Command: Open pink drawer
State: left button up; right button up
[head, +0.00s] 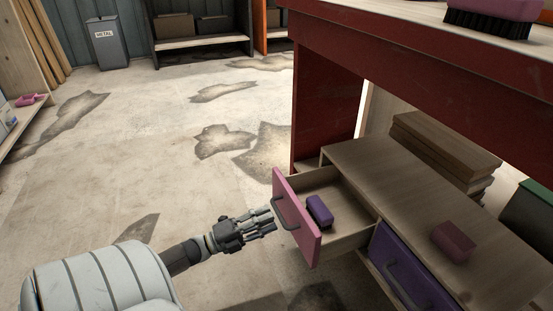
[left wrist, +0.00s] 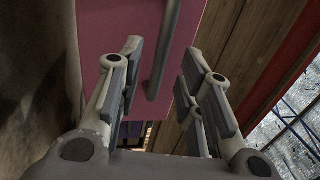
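The pink drawer (head: 310,238) stands pulled out of the low wooden cabinet, with its inside showing. A purple brush-like block (head: 320,210) lies in it. Its dark handle (head: 284,213) is on the pink front, facing my left gripper (head: 270,222). In the left wrist view, the pink front (left wrist: 108,50) fills the upper middle and the handle (left wrist: 160,60) shows between the spread fingers of my left gripper (left wrist: 162,68). The fingers are open; I cannot tell whether any of them touches the handle. My right gripper is in neither view.
A closed purple drawer (head: 405,270) is beside the pink one. A dull red block (head: 453,241) lies on the cabinet top (head: 400,180). A red workbench (head: 420,50) overhangs the cabinet. The concrete floor (head: 150,170) to the left is largely free.

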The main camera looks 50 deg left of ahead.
pick_arm(q)
jog(key=v, duration=0.7)
jog(key=shift+s, duration=0.2)
